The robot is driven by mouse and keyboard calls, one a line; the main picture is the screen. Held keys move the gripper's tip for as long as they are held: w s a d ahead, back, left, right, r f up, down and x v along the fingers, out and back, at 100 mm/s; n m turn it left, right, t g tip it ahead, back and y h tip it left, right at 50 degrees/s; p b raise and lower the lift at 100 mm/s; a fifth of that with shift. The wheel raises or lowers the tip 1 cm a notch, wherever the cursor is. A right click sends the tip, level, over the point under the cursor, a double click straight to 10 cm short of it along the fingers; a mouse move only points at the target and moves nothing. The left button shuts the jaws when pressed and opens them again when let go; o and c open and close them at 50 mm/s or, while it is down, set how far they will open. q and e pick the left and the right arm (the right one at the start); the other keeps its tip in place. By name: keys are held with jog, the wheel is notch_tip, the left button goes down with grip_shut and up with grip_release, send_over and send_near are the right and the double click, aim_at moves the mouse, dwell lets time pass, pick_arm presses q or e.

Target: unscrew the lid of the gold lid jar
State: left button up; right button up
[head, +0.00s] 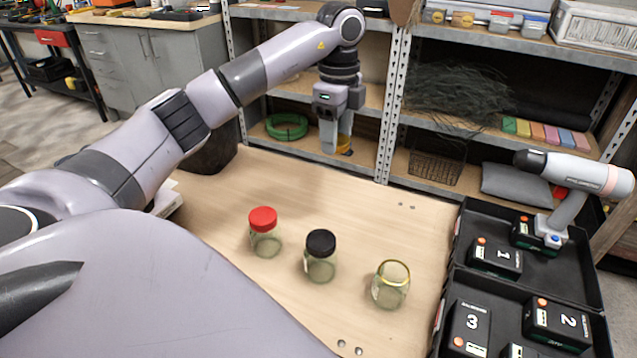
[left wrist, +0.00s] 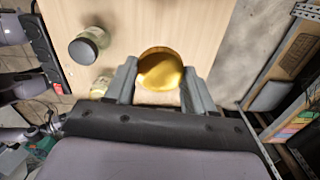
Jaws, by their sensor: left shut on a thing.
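The gold lid (head: 345,143) is between the fingers of my left gripper (head: 335,138), raised near the table's back edge. In the left wrist view the gold lid (left wrist: 160,68) shows as a shiny disc between the two fingers of my left gripper (left wrist: 158,88), which is shut on it. The glass jar (head: 390,288) stands upright on the table at the right, apart from the lid. Its mouth looks open, with a yellowish rim. My right gripper is not in view.
A red-lid jar (head: 264,235) and a black-lid jar (head: 320,258) stand left of the open jar. Black trays (head: 450,290) with battery packs and a cordless tool (head: 575,190) lie at the right. Metal shelving (head: 392,100) stands behind the table (head: 230,200).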

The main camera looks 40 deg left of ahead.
aim_at(333, 217)
pick_arm(q)
notch_tip(333, 217, down, 19)
jog(key=shift+r+b, duration=0.1)
jog(key=shift+b, duration=0.8)
jog(key=shift+f, duration=0.2)
jog(key=o, duration=1.2)
jog(key=shift+c, duration=0.2)
jog(key=shift+r, duration=0.15)
notch_tip(333, 217, up, 12)
jog(key=p, duration=0.1)
